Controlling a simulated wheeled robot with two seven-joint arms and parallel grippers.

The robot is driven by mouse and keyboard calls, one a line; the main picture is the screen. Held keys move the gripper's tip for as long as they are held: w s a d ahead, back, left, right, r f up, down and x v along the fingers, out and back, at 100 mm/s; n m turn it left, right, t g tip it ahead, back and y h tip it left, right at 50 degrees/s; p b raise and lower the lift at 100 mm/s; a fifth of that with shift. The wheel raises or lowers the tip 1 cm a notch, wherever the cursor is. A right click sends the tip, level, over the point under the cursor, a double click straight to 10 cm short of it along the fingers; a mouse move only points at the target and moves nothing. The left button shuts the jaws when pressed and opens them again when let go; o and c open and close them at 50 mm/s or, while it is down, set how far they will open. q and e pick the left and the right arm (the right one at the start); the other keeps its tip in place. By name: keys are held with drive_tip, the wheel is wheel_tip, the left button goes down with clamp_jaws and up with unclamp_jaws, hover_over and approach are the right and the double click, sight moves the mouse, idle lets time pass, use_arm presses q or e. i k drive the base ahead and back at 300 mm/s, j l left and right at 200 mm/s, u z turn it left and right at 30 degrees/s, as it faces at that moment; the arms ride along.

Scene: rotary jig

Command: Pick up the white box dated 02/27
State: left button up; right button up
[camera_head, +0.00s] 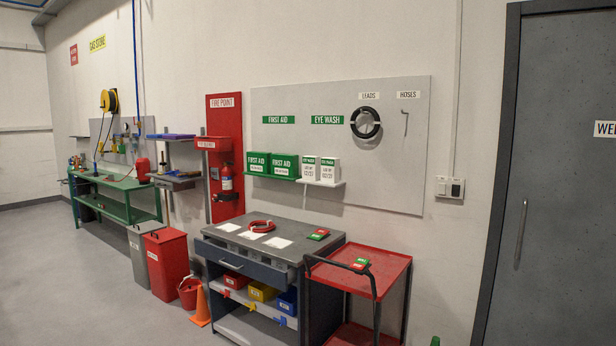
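Two white boxes with green "EYE WASH" tops stand upright side by side on a small white wall shelf (325,184): the left white box (309,169) and the right white box (328,171). Each has a printed date on its front. The print is too small to tell for sure which reads 02/27. Neither of my grippers is in view.
Green first aid boxes (284,166) stand left of the white boxes. Below are a grey workbench (308,236) with a red coiled cable (262,226) and a red trolley (388,268) with a raised handle. An orange cone (201,307) stands on the floor. The left floor is clear.

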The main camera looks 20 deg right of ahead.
sight(330, 167)
drive_tip(key=i+z, duration=0.1)
drive_tip(key=z, duration=0.3)
drive_tip(key=i+j+z, duration=0.1)
drive_tip(key=z, duration=0.25)
drive_tip(key=j+z, duration=0.1)
drive_tip(key=z, duration=0.3)
drive_tip(key=i+j+z, duration=0.15)
drive_tip(key=z, duration=0.25)
